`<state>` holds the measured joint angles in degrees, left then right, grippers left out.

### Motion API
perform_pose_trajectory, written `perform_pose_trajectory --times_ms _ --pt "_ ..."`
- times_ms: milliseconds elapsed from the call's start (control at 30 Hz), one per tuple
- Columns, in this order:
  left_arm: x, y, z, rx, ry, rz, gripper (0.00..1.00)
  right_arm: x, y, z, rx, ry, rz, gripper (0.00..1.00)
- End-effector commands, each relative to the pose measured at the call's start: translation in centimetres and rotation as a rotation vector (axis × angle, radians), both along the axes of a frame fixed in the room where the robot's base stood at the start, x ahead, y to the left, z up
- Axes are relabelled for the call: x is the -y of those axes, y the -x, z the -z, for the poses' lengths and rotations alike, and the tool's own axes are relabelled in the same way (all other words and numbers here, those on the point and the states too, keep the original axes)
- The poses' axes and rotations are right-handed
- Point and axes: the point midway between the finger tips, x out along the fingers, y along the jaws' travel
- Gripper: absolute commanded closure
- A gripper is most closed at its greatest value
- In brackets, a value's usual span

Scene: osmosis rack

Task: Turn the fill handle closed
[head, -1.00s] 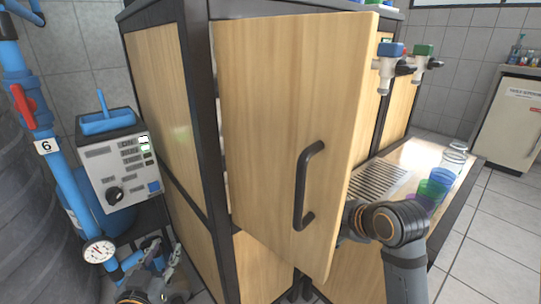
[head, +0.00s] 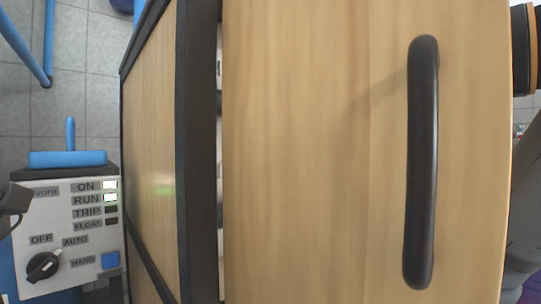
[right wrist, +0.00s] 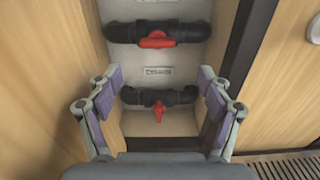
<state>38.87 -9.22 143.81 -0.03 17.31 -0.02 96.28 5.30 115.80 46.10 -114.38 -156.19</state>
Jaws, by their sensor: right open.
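Two red valve handles on black pipes show inside the cabinet in the right wrist view. The upper handle (right wrist: 156,40) lies roughly along its pipe. The lower handle (right wrist: 158,111) points down, across its pipe. A small label (right wrist: 158,72) sits between them; I cannot read it clearly, so I cannot tell which is the fill handle. My right gripper (right wrist: 160,104) is open, its fingers either side of the lower handle in the picture, apparently short of it and empty. A dark piece at the head view's left edge seems to be my left gripper (head: 13,203); its jaws are unclear.
The open wooden door (head: 315,150) with its black handle (head: 422,165) fills the head view and hides the cabinet inside. My right arm shows beyond its right edge. A control box (head: 70,235) with lit ON and RUN lamps stands left.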

Motion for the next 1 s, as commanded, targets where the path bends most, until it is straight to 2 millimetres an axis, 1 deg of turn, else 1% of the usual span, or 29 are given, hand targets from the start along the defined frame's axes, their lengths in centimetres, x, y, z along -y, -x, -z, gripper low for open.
perform_pose_trajectory --times_ms 33,100,233,300,367,700,833,1000 --pt "-0.1 0.9 0.4 0.028 0.005 0.006 0.60 0.0 0.4 0.5 0.017 0.013 -0.003 0.21" --pt "-0.2 1.4 0.2 0.044 0.008 0.009 0.60 -0.1 0.7 0.3 0.030 0.025 -0.005 0.21" --pt "-0.2 1.5 -0.1 0.048 0.008 0.009 0.60 -0.1 0.7 0.0 0.031 0.029 -0.006 0.21" --pt "-0.2 1.5 -0.1 0.047 0.008 0.009 0.60 -0.4 0.3 0.0 0.029 0.028 -0.008 0.21" --pt "-0.2 1.5 -0.1 0.047 0.008 0.009 0.60 -0.9 -0.3 0.1 0.028 0.028 -0.010 0.21" --pt "-0.2 1.5 0.2 0.046 0.008 0.008 0.60 -5.0 -5.9 0.2 0.025 0.027 -0.008 0.21" --pt "-0.2 1.5 0.1 0.046 0.008 0.008 0.60 -5.9 -7.2 0.1 0.027 0.027 -0.007 0.21" --pt "-0.2 1.5 0.1 0.047 0.008 0.008 0.60 -6.2 -7.8 0.1 0.030 0.025 -0.005 0.21"
